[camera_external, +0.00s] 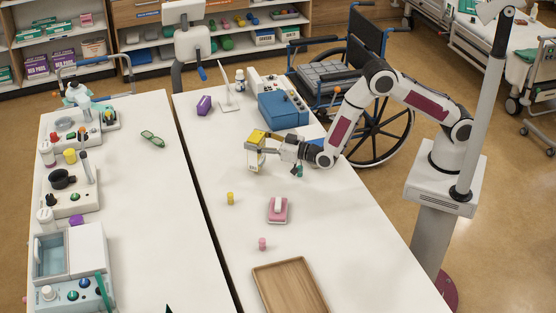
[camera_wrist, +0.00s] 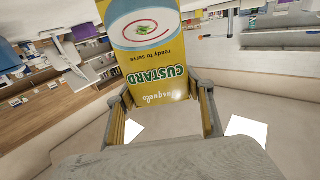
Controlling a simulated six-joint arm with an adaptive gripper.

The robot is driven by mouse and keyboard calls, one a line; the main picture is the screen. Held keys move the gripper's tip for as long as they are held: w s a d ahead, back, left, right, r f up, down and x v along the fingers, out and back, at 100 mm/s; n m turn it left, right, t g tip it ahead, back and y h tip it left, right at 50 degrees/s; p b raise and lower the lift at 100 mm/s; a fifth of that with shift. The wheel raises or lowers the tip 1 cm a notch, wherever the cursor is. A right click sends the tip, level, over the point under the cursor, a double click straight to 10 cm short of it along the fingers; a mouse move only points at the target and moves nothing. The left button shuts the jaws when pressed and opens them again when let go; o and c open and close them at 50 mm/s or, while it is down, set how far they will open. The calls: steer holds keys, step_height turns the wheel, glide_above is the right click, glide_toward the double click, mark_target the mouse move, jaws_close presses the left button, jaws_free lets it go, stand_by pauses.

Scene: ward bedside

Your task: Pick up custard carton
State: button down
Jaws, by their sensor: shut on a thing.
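The custard carton (camera_external: 256,150) is a yellow and white box, upright in the external view, at the middle of the right table. In the wrist view the carton (camera_wrist: 158,68) shows its yellow label with "CUSTARD" upside down and a bowl picture. My gripper (camera_external: 264,148) reaches it from the right, with its fingers on the carton's sides. In the wrist view the fingers of my gripper (camera_wrist: 166,102) are at both sides of the carton's near end. I cannot tell clearly whether the carton's base touches the table.
A wooden tray (camera_external: 290,287) lies at the front of the right table (camera_external: 340,240). A pink item (camera_external: 278,210), a yellow cylinder (camera_external: 230,198) and a pink cylinder (camera_external: 262,244) stand between. A blue box (camera_external: 283,110) and purple item (camera_external: 204,105) are behind. The table's right front is clear.

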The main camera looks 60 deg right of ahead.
steer(key=shift+r, duration=3.75)
